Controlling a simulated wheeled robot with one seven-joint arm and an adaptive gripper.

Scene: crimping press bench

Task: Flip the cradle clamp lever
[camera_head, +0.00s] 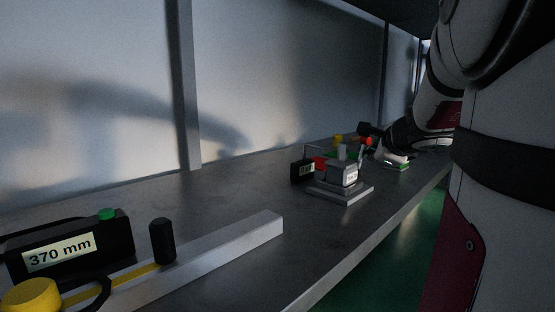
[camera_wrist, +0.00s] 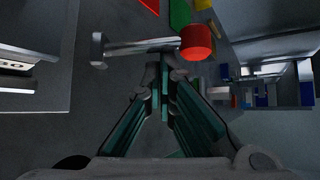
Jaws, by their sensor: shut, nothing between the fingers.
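The press unit (camera_head: 341,191) is a grey block with a white label on a stepped base plate, standing on the bench. A lever with a red knob (camera_head: 367,141) rises at its right side. In the wrist view a grey metal bar (camera_wrist: 140,46) lies crosswise, with a red cylindrical knob (camera_wrist: 196,43) near its right end; it looks like the lever. My gripper (camera_wrist: 164,68) is shut and empty, with its fingertips close to the bar, left of the knob. I cannot tell whether they touch it.
A black box reading 370 mm (camera_head: 60,257) with a green button, a yellow knob (camera_head: 30,296) and a long metal rail (camera_head: 230,243) stand at the front left. Bench between rail and unit is clear.

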